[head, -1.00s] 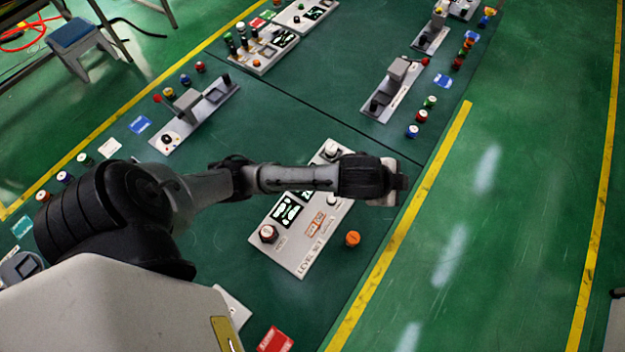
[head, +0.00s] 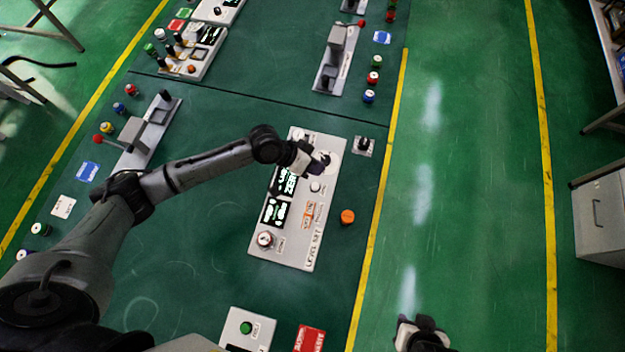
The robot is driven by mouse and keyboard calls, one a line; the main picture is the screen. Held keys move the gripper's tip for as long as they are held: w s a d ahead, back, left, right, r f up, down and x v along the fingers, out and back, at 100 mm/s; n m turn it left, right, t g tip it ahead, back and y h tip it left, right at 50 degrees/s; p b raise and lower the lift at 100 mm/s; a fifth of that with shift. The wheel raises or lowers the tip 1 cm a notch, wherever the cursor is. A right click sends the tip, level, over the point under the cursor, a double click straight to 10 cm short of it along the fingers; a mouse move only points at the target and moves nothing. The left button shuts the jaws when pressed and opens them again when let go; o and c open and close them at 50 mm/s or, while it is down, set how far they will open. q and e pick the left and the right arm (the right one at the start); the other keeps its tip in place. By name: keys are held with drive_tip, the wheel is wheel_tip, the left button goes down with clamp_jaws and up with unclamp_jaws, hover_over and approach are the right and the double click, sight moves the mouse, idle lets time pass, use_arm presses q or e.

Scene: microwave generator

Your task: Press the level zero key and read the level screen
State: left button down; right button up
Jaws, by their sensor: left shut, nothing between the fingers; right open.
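The white panel marked LEVEL SET (head: 290,252) lies on the green table. Its lit screens (head: 277,208) stand along its left side; the upper one is partly covered by my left arm and seems to show "ZERO". A small white key (head: 315,187) sits beside the screens, and a dark red knob with a white top (head: 265,240) is at the near left. I cannot tell which control is the level zero key. My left gripper (head: 322,162) is shut and empty over the panel's far part; contact cannot be told. My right gripper (head: 422,336) is open at the bottom edge, away from the panel.
An orange button (head: 347,216) and a small black-knobbed plate (head: 364,146) stand right of the panel. A green-button box (head: 246,328) and red sign (head: 309,338) are nearer. A lever unit (head: 140,135) is at left. A grey cabinet (head: 601,215) stands at far right.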

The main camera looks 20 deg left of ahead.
use_arm(q)
drive_tip(key=shift+a, duration=0.1)
idle(0.3)
drive_tip(key=b, duration=0.7)
hover_over(314, 184)
wheel_tip(314, 184, down, 8)
drive_tip(key=shift+w+r, duration=0.1)
drive_tip(key=shift+r, duration=0.05)
drive_tip(key=shift+f, duration=0.55)
idle(0.9)
drive_tip(key=shift+f+b, duration=0.15)
drive_tip(key=shift+b, duration=0.15)
drive_tip(key=shift+f, duration=0.25)
